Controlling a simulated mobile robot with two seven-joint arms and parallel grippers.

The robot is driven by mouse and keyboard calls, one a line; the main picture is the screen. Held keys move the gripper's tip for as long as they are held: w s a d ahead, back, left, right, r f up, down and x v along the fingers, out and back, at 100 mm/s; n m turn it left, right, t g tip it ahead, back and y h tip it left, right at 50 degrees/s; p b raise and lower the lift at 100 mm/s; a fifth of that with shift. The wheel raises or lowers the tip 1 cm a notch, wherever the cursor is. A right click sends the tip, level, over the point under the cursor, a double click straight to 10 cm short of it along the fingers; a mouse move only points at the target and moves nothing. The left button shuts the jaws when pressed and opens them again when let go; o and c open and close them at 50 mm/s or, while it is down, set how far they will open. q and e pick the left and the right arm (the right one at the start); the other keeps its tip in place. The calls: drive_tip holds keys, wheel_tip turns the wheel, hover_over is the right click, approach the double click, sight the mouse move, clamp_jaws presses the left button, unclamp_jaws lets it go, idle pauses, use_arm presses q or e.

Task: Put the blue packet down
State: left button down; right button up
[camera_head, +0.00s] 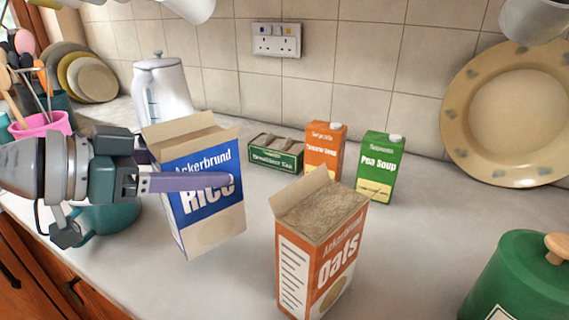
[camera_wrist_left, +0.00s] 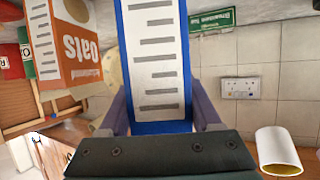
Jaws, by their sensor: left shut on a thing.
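The blue packet is a blue-and-white Rice box (camera_head: 211,212) with an open top flap, tilted in the head view. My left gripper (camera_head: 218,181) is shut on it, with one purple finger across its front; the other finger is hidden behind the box. In the left wrist view the packet's striped side (camera_wrist_left: 156,65) stands between the two fingers (camera_wrist_left: 160,112). I cannot tell whether its base touches the counter (camera_head: 215,290). My right gripper is not in view.
An open orange Oats box (camera_head: 312,250) stands to the packet's right. Behind are a green tea box (camera_head: 275,153), an orange soup carton (camera_head: 324,150) and a green Pea Soup carton (camera_head: 379,166). A white kettle (camera_head: 162,90) stands behind the packet. A green canister (camera_head: 520,285) is at front right.

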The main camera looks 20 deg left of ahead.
sight(201, 194)
use_arm(q)
wheel_tip(201, 194, down, 4)
drive_tip(key=shift+r+b, duration=0.1)
drive_tip(key=shift+b, duration=0.65)
drive_tip(key=shift+f, duration=0.2)
drive_tip(key=shift+c, duration=0.4)
unclamp_jaws()
drive_tip(key=shift+r, duration=0.1)
